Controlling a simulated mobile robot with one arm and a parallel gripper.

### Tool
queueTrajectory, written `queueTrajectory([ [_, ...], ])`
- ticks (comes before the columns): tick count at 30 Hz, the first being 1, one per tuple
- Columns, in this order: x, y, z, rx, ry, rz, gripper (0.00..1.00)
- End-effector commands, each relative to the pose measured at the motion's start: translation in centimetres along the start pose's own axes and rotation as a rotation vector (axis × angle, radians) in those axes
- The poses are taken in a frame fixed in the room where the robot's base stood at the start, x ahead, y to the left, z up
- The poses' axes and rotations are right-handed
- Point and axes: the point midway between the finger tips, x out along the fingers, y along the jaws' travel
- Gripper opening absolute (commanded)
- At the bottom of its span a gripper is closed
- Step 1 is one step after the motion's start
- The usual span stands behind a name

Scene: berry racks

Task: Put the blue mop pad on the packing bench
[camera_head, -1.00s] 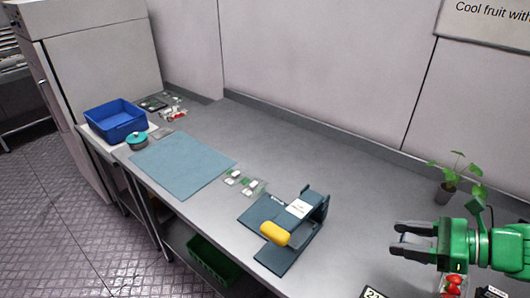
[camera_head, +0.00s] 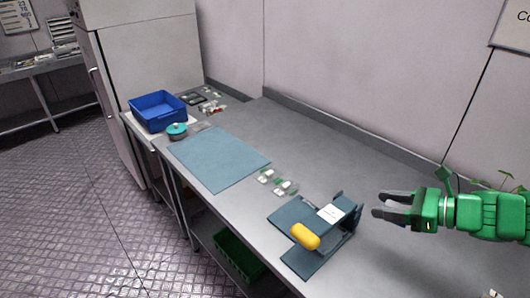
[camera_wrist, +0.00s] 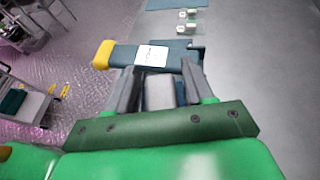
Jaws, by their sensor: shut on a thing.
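The packing bench (camera_head: 330,150) is a long grey worktop along the wall. My gripper (camera_head: 378,204) is over its right part, beside a blue-grey device with a yellow handle (camera_head: 305,236). In the wrist view my gripper (camera_wrist: 160,78) has a pale grey thing (camera_wrist: 159,93) between its fingers, and it is shut on it. The fingers hide most of this thing, and I cannot tell for certain that it is the blue mop pad. A flat blue mat (camera_head: 218,158) lies on the bench, left of the device.
A blue crate (camera_head: 158,112) and a teal-lidded pot (camera_head: 177,131) stand at the bench's far left end. Small packets (camera_head: 278,183) lie between mat and device. A green crate (camera_head: 238,255) is on the shelf below. The bench behind the mat is clear.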

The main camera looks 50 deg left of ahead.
Motion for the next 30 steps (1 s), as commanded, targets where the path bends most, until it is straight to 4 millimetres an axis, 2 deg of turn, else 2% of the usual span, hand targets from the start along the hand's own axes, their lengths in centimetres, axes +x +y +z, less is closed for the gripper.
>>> queueTrajectory([
  [6, 4.2, -1.5, 1.6, -0.011, 0.001, 0.019, 0.23],
  [18, 12.2, -2.9, 5.0, -0.025, 0.002, 0.050, 0.23],
  [30, 20.9, -2.4, 8.8, -0.038, 0.000, 0.083, 0.23],
])
